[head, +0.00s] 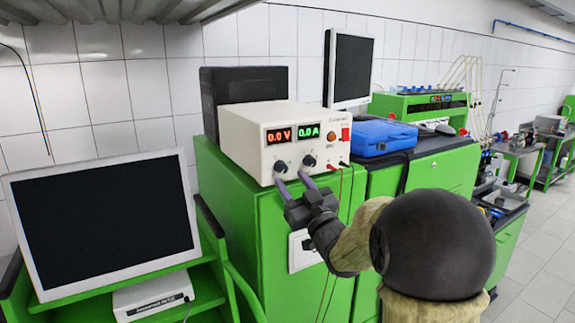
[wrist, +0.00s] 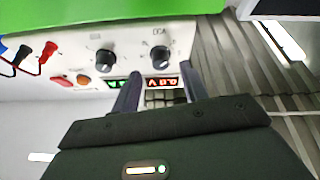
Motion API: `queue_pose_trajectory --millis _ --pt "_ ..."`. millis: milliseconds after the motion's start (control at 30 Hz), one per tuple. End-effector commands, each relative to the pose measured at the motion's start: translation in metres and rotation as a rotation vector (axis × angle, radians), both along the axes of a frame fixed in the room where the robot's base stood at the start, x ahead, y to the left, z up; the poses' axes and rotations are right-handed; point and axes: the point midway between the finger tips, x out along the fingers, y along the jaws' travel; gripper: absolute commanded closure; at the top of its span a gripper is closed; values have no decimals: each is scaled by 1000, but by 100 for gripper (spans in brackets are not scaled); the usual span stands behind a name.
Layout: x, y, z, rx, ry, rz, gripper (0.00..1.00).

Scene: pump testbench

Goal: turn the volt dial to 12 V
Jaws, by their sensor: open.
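The power supply (head: 258,150) is a cream box whose red display reads 0.0 V and whose green display reads 0.0 A. The volt dial (head: 281,166) is the dark left knob under the red display. It appears in the inverted wrist view (wrist: 160,57) as the right knob, with a light mark on it. My gripper (head: 290,177) is open and empty in front of the panel. In the wrist view its fingertips (wrist: 162,69) lie either side of the volt dial's line. Whether they reach around the knob or stop short is unclear.
The second dial (head: 309,161) sits close to the right of the volt dial. Red and black leads (head: 340,167) hang from the panel's right side. A blue case (head: 383,138) lies to the right, and a monitor (head: 103,222) stands at the left.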

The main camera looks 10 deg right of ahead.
Motion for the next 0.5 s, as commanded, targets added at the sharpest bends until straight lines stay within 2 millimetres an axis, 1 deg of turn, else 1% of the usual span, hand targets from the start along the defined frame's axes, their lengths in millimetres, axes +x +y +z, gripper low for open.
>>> queue_pose_trajectory --millis 33,200,300,500 --pt "8 3 7 0 1 2 56" --pt "24 8 12 0 0 1 56" --pt "27 8 12 0 0 -1 56" --pt "28 8 12 0 0 -1 56"
